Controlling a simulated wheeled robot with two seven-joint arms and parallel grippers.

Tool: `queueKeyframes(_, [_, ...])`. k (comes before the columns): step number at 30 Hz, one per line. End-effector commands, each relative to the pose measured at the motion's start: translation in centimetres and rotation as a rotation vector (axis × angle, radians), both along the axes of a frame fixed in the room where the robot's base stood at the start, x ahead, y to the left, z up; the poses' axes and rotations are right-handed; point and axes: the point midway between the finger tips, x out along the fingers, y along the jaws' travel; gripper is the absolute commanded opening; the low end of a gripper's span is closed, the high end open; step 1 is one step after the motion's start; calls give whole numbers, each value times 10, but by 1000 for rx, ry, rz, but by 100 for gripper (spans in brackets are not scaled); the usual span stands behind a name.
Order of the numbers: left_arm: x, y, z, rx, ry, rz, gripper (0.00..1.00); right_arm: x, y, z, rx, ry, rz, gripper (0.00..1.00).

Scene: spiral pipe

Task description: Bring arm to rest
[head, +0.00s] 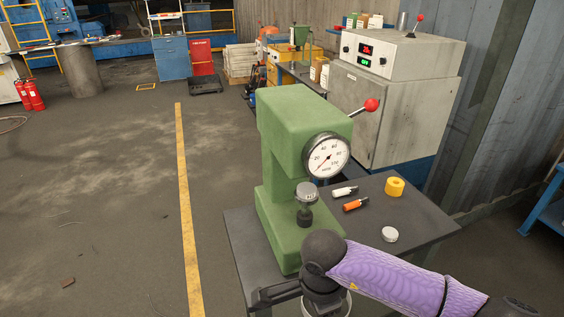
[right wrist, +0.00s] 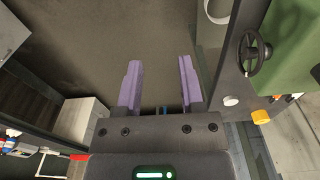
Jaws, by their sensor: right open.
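My right arm, with a purple sleeve (head: 395,278), comes in from the lower right of the head view and reaches over the front of the dark table (head: 415,208). Its dark gripper (head: 272,297) points left at the table's near left side. In the right wrist view the right gripper (right wrist: 158,75) has its two purple fingers wide apart, with nothing between them and floor beyond. My left arm and gripper are not in view.
A green press (head: 285,110) with a dial gauge (head: 326,156) stands close behind my right gripper. A white marker (head: 345,191), an orange marker (head: 355,204), a yellow ring (head: 395,187) and a white puck (head: 390,234) lie on the table. Floor left of it is clear.

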Motion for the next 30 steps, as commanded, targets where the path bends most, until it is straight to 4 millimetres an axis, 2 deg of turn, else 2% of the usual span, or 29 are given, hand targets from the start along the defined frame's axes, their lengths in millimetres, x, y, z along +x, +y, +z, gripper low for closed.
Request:
queueKeyframes(4, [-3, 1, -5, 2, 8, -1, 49, -13, 19, -18, 134, 92, -87, 49])
queueKeyframes(8, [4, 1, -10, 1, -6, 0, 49, -25, 42, -32, 288, 196, -203, 49])
queueKeyframes(11, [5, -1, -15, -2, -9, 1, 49, -36, 65, -43, 452, 317, -354, 49])
queueKeyframes(14, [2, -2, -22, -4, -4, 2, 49, -43, 94, -54, 671, 485, -607, 49])
queueKeyframes(17, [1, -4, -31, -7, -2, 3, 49, -36, 114, -65, 911, 693, -990, 49])
queueKeyframes(19, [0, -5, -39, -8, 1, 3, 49, -21, 114, -81, 1070, 851, -1350, 49])
queueKeyframes(20, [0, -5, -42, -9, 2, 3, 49, -14, 108, -94, 1132, 919, -1538, 49])
queueKeyframes(21, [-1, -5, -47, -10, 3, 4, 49, -5, 95, -116, 1203, 1009, -1821, 49])
queueKeyframes(22, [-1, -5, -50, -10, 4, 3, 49, -1, 81, -134, 1237, 1059, -2020, 49])
queueKeyframes(23, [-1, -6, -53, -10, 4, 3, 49, 0, 67, -154, 1261, 1098, -2214, 49])
queueKeyframes(24, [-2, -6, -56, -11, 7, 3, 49, -4, 44, -183, 1274, 1135, -2478, 49])
queueKeyframes(25, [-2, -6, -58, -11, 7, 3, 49, -12, 27, -206, -1240, -1124, 2615, 49])
queueKeyframes(26, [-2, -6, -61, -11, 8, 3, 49, -23, 9, -230, -1102, -1014, 2529, 49])
queueKeyframes(27, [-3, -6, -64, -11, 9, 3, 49, -44, -14, -260, -933, -874, 2415, 49])
queueKeyframes(28, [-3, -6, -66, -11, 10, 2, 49, -62, -29, -281, -818, -777, 2328, 49])
queueKeyframes(29, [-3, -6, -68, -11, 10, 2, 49, -83, -44, -301, -712, -684, 2242, 49])
queueKeyframes(30, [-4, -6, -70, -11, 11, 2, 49, -114, -61, -325, -582, -565, 2128, 49])
